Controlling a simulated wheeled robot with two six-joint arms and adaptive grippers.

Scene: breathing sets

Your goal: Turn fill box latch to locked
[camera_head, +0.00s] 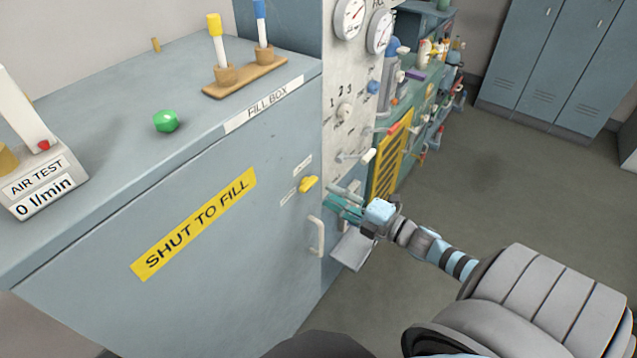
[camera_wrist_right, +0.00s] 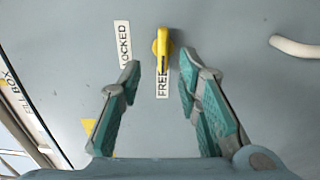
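The fill box (camera_head: 230,160) is a blue-grey cabinet with a yellow "SHUT TO FILL" label on its front. Its yellow latch (camera_head: 309,184) sits near the right edge of the front, beside two small white labels. In the right wrist view the latch (camera_wrist_right: 161,46) lies over the "FREE" label (camera_wrist_right: 162,84), with the "LOCKED" label (camera_wrist_right: 124,44) to its left. My right gripper (camera_head: 338,197) is to the right of the latch; in the wrist view its fingers (camera_wrist_right: 158,72) are apart, with the latch between and beyond the tips, not gripped. My left gripper is not in view.
A white handle (camera_head: 317,236) is on the box front below the latch; it also shows in the wrist view (camera_wrist_right: 296,48). A gauge panel (camera_head: 350,90) stands beyond the box. An air test meter (camera_head: 42,180) and green knob (camera_head: 166,121) are on top. Floor at right is clear.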

